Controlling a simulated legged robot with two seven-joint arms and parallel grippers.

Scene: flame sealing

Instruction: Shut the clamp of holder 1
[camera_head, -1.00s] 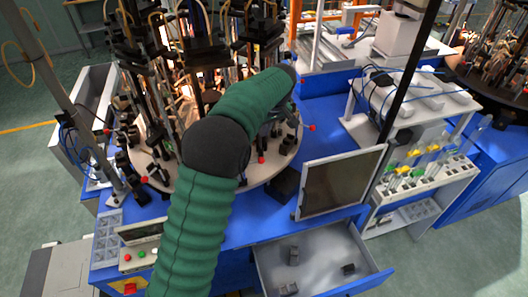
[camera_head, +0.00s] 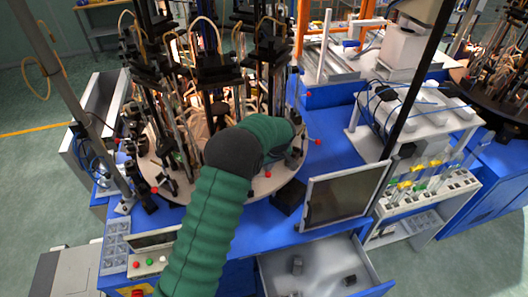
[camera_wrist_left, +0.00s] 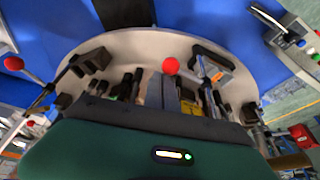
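My left arm, in a green sleeve, reaches over the round table (camera_head: 262,190) in the head view. My left gripper (camera_head: 296,150) is at the table's right edge, largely hidden by the sleeve. A clamp's red knob (camera_head: 318,142) stands just right of it. Another red knob (camera_head: 268,174) is at the table's front edge. In the wrist view a red knob (camera_wrist_left: 170,65) is centred just ahead of the gripper, above grey and dark clamp parts. I cannot tell which holder is number 1, whether the gripper touches the knob, or how its fingers stand. My right gripper is not in view.
Tall dark burner and holder columns (camera_head: 215,68) crowd the table behind my arm. A monitor (camera_head: 340,195) stands at the front right, above an open drawer (camera_head: 345,262) with small dark parts.

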